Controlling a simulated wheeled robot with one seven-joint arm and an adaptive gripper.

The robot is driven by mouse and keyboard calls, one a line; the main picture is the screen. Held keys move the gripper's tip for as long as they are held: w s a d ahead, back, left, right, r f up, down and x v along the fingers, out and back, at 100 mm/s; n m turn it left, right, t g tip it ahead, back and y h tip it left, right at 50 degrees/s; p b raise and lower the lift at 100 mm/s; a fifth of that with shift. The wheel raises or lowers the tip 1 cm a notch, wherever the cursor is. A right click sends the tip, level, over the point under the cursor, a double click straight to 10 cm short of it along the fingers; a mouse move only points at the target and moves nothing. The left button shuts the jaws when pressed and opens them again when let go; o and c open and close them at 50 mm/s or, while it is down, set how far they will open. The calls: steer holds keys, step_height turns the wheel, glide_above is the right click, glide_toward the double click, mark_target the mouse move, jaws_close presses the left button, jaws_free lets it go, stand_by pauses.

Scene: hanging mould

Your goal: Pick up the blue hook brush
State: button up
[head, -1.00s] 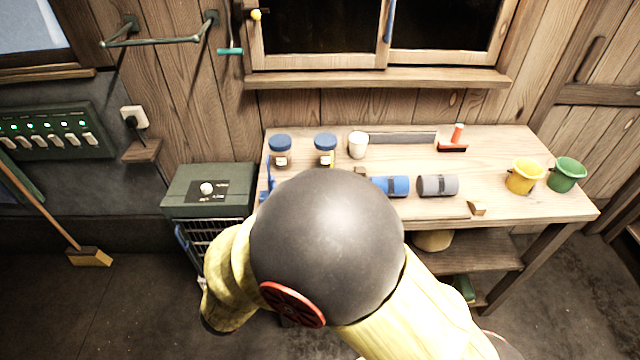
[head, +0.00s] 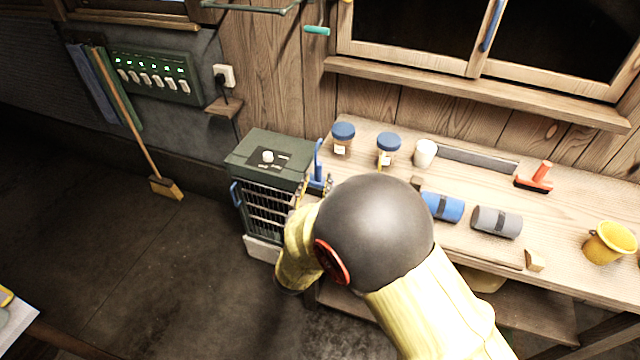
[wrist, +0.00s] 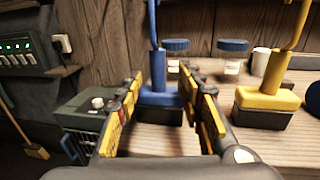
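The blue hook brush (wrist: 157,72) stands upright on the bench in the wrist view, with a blue block and dark bristles below its handle. In the head view its handle (head: 319,155) rises at the bench's left end, its lower part partly covered by my gripper. My gripper (wrist: 160,76) is open, with one finger on each side of the brush's block in the picture. I cannot tell whether either finger touches it. In the head view my gripper (head: 314,188) is at the bench's left end, partly hidden by my arm.
A yellow brush (wrist: 268,98) stands close right of my gripper. Blue-lidded jars (head: 342,140), a white cup (head: 425,153), blue (head: 443,207) and grey (head: 497,221) rolls are on the bench (head: 560,210). A green-grey heater (head: 268,190) stands left of it.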

mark_target(318, 175)
steer(key=w, duration=0.1)
steer(key=w+b, duration=0.1)
steer(key=w, duration=0.2)
steer(key=shift+w+d+f+b, duration=0.15)
steer(key=shift+w+d+b, duration=0.15)
steer(key=shift+w, duration=0.1)
steer(key=shift+c, duration=0.4)
jaws_close()
